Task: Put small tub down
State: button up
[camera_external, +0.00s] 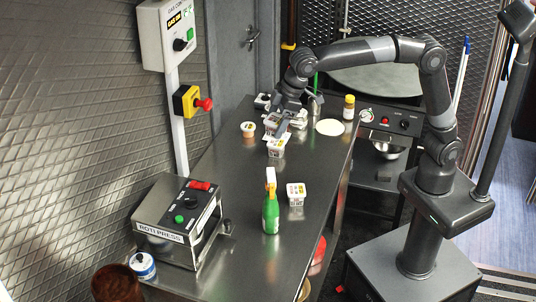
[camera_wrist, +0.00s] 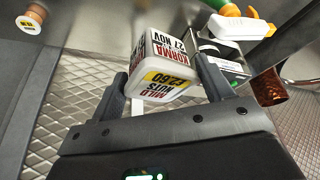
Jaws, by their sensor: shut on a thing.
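My gripper (camera_external: 280,132) is shut on a small white tub (camera_external: 276,148) with a printed label. In the wrist view the tub (camera_wrist: 165,62) sits between the two fingers of my gripper (camera_wrist: 163,82), tilted in the picture, its label reading "KORMA" and "MILD NUTS". In the external view it is over the far half of the steel table (camera_external: 225,190). I cannot tell whether its base touches the table top. The gripper hides part of the tub's top.
A similar white tub (camera_external: 296,194) and a green bottle (camera_external: 271,214) stand nearer the camera. A small round tub (camera_external: 248,129) is to the left, a white disc (camera_external: 329,127) to the right. The roti press (camera_external: 180,222) stands at the near left. Bare table lies between them.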

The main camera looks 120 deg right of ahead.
jog(key=s+d+f+m, duration=0.1)
jog(key=s+d, duration=0.3)
jog(key=s, duration=0.4)
jog(key=s+d+f+m, duration=0.1)
jog(key=s+d+f, duration=0.1)
jog(key=s+d, duration=0.45)
jog(key=s+d+f, duration=0.1)
jog(key=s+d, duration=0.1)
jog(key=s, duration=0.7)
notch_tip(320, 180, down, 11)
jog(key=shift+h, duration=0.3)
jog(key=w+a+f, duration=0.4)
jog(key=w, duration=0.1)
jog(key=w+a+f, duration=0.3)
jog(key=shift+w+a, duration=0.1)
jog(key=shift+w, duration=0.1)
jog(key=shift+f, duration=1.95)
jog(key=o, duration=1.1)
jog(key=shift+f, duration=0.15)
jog(key=shift+c, duration=0.2)
